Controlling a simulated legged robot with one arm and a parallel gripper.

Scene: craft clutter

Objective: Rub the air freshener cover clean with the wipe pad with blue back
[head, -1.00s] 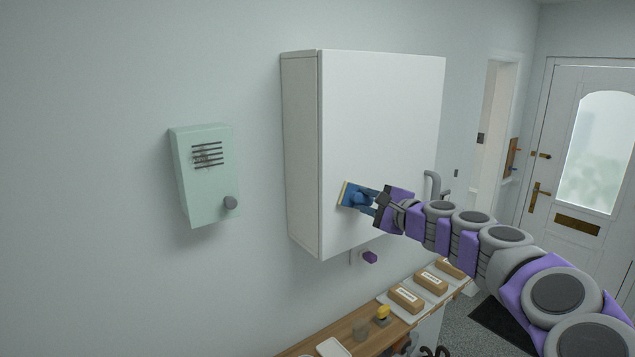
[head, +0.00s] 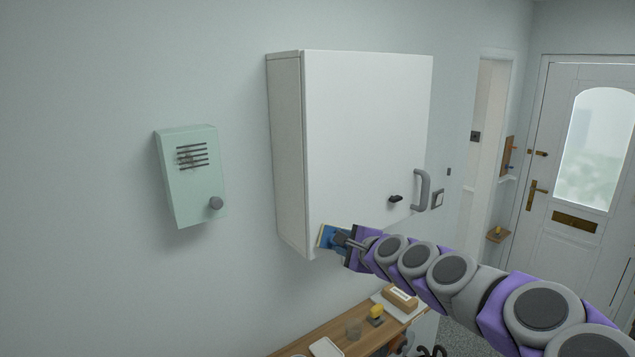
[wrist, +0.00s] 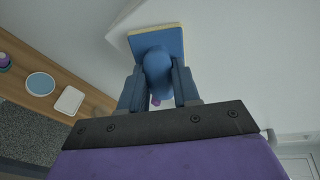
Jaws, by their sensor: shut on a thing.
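The air freshener cover (head: 193,185) is a pale green box on the wall at left in the head view. My gripper (head: 343,240) is in front of the lower left of the white cabinet, well right of the cover. It is shut on the blue grip of the wipe pad (head: 327,236). In the wrist view the pad (wrist: 157,40) shows its blue back and a thin yellowish edge, beyond my fingers (wrist: 158,88). The pad's wiping face is hidden.
The white wall cabinet (head: 365,130) stands out from the wall between the cover and my arm. Below is a wooden shelf (head: 330,333) with a white dish, a glass, a yellow-topped item and a labelled box. The wall between cabinet and cover is clear.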

